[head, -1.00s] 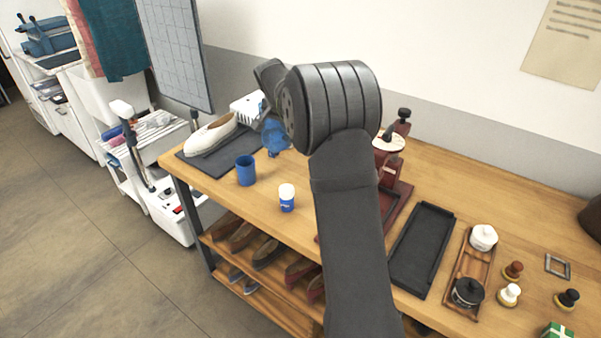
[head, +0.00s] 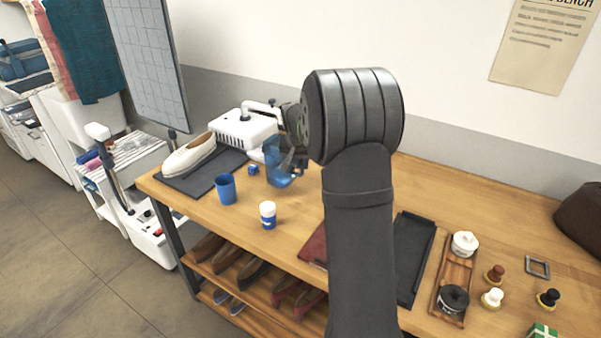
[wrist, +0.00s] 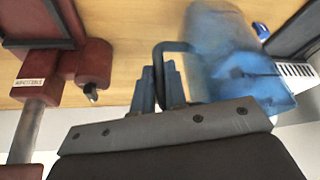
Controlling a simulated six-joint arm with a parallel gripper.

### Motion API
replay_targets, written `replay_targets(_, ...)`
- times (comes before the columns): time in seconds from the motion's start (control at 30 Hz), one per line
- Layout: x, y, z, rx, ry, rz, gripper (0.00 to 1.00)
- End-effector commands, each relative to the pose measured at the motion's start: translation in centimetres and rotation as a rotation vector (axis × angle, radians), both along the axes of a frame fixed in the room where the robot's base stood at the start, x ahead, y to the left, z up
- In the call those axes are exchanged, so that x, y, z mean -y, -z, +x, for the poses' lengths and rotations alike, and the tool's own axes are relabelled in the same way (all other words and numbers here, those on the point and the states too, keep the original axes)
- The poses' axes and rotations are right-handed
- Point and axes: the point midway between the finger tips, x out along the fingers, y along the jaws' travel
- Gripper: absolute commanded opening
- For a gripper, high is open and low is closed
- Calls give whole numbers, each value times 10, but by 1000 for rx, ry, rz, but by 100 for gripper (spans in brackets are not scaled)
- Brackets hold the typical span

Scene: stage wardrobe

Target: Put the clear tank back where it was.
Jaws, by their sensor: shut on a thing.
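The clear tank (head: 278,160) is a see-through blue container with a dark handle. In the head view it is just in front and to the right of a white slotted machine (head: 238,130), near the back of the bench. My gripper (wrist: 162,88) is shut on the tank's dark handle, and the tank (wrist: 215,40) shows beside the blue fingertips in the wrist view. My arm hides most of the gripper in the head view. I cannot tell whether the tank touches the bench.
A pale shoe (head: 188,157) lies on a dark mat left of the tank. A blue cup (head: 226,190), a small blue cube (head: 253,170) and a white-and-blue jar (head: 268,214) stand nearby. A dark red stand (wrist: 95,65) shows in the wrist view. A black tray (head: 412,255) lies right of my arm.

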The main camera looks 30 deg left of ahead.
Motion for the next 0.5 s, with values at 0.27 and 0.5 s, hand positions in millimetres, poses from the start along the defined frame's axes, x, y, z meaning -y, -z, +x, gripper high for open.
replay_targets(0.27, 0, 32, 0, 1, 0, 0, 0)
replay_targets(0.5, 0, 33, 0, 1, 0, 0, 0)
